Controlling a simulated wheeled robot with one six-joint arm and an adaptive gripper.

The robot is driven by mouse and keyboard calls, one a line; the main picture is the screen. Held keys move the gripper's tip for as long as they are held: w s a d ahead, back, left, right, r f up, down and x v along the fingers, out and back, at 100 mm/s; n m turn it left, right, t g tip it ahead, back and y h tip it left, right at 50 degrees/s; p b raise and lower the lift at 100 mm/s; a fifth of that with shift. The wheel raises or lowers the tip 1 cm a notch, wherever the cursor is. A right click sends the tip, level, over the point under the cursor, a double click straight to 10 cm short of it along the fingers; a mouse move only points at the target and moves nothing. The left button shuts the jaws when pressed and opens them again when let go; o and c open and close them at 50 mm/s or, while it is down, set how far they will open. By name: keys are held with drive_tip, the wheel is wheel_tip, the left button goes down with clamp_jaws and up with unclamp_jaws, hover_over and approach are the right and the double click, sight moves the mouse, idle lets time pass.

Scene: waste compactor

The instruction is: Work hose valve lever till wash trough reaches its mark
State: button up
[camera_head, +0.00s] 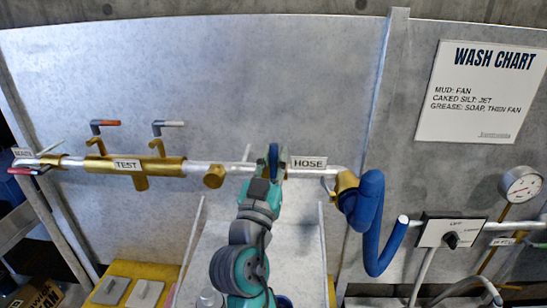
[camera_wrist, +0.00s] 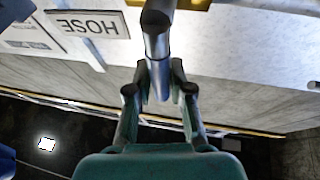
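The HOSE label (camera_head: 308,162) sits on the wall pipe in the head view; it shows upside down in the wrist view (camera_wrist: 87,24). My gripper (camera_head: 273,163) is at the pipe just left of that label, hiding the fittings behind it. In the wrist view a steel bar with a dark upper part (camera_wrist: 157,48), possibly the hose valve lever, runs down between the fingers of my gripper (camera_wrist: 160,72). The fingers stand close on both sides; I cannot tell whether they press on it. Below the pipe, a pale trough-like surface (camera_head: 215,240) is partly behind my arm; no mark or water level is readable.
A brass TEST fitting (camera_head: 110,164) with red- and grey-gripped levers is left on the pipe. A coiled blue hose (camera_head: 371,225) hangs to the right. Further right are a switch box (camera_head: 449,231), a round gauge (camera_head: 521,185) and a wash chart (camera_head: 481,92).

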drive_tip(key=shift+o, duration=1.3)
drive_tip(key=shift+s, duration=0.1)
drive_tip(key=v, duration=1.2)
drive_tip(key=shift+f, duration=0.1)
drive_tip(key=s+d+f+n+g+y, duration=0.1)
drive_tip(key=s+d+f+n+y, duration=0.2)
drive_tip(key=f, duration=0.6)
drive_tip(key=s+d+f+n+g+y, duration=0.2)
drive_tip(key=s+d+f, duration=0.25)
drive_tip(key=f, duration=0.45)
drive_tip(key=s+d+f+n+g+y, duration=0.1)
drive_tip(key=s+d+f+n+y, duration=0.15)
drive_tip(key=d+f, duration=0.45)
drive_tip(key=s+d+f+g, duration=0.1)
drive_tip(key=s+d+f, duration=0.1)
drive_tip(key=s+f, duration=0.35)
drive_tip(key=s+d+f+g, duration=0.1)
drive_tip(key=s+d+f, duration=0.1)
drive_tip(key=s, duration=0.7)
drive_tip(key=s+d+r+m+h, duration=0.1)
drive_tip(key=s+d+m, duration=0.1)
drive_tip(key=s, duration=0.5)
drive_tip(key=s+d+r+m+g+h, duration=0.1)
drive_tip(key=s+d+m, duration=0.1)
drive_tip(key=s, duration=0.5)
drive_tip(key=shift+s+r, duration=0.25)
